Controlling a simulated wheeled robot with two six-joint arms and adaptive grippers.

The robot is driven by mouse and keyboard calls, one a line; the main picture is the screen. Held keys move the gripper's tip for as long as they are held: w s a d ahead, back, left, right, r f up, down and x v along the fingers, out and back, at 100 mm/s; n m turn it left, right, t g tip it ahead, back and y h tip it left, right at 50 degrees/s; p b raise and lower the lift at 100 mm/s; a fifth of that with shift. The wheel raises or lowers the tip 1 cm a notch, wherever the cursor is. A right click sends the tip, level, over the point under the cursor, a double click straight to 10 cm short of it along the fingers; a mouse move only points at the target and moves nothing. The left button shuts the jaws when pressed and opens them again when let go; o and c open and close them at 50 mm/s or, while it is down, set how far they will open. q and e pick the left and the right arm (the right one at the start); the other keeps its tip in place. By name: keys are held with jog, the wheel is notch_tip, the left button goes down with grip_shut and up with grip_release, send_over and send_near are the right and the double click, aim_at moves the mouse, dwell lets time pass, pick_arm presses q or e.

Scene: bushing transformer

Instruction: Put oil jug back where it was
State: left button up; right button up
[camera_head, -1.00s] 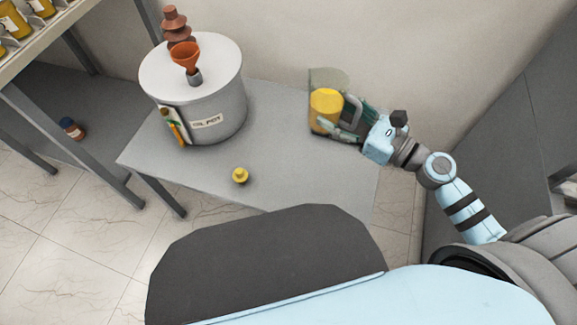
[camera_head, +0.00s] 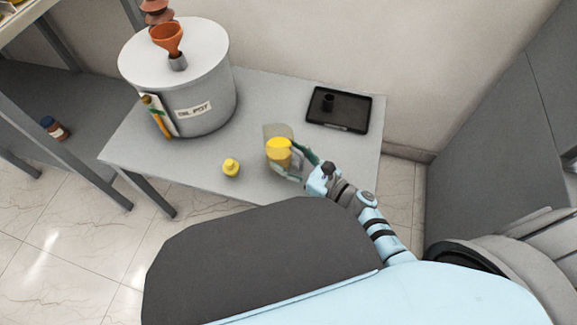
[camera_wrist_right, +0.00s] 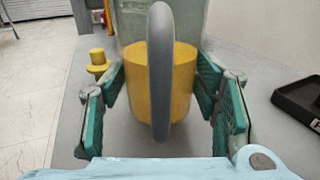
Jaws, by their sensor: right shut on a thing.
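The oil jug (camera_head: 279,150) is a clear container with yellow oil, above or on the right-middle of the grey table in the head view; I cannot tell if its base touches the table. My right gripper (camera_head: 293,163) is shut on the jug from its handle side. In the right wrist view the green finger pads are on both sides of the jug's yellow body (camera_wrist_right: 183,85), with the grey handle (camera_wrist_right: 160,40) upright between them. The jug looks upright. My left gripper is not in view.
A black tray (camera_head: 355,122) holding a small dark piece (camera_head: 328,101) lies at the table's back right. A small yellow cap-like piece (camera_head: 231,168) stands left of the jug. The wall is behind.

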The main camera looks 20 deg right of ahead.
notch_tip(320, 180, down, 2)
jog(key=shift+f+b, duration=0.1)
jog(key=shift+b, duration=0.25)
jog(key=shift+f, duration=0.15)
jog(key=o, duration=1.5)
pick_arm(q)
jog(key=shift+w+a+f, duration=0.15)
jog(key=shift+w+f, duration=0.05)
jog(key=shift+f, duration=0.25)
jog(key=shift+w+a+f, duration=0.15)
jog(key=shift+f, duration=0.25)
pick_arm(e)
jog(key=shift+o, duration=0.2)
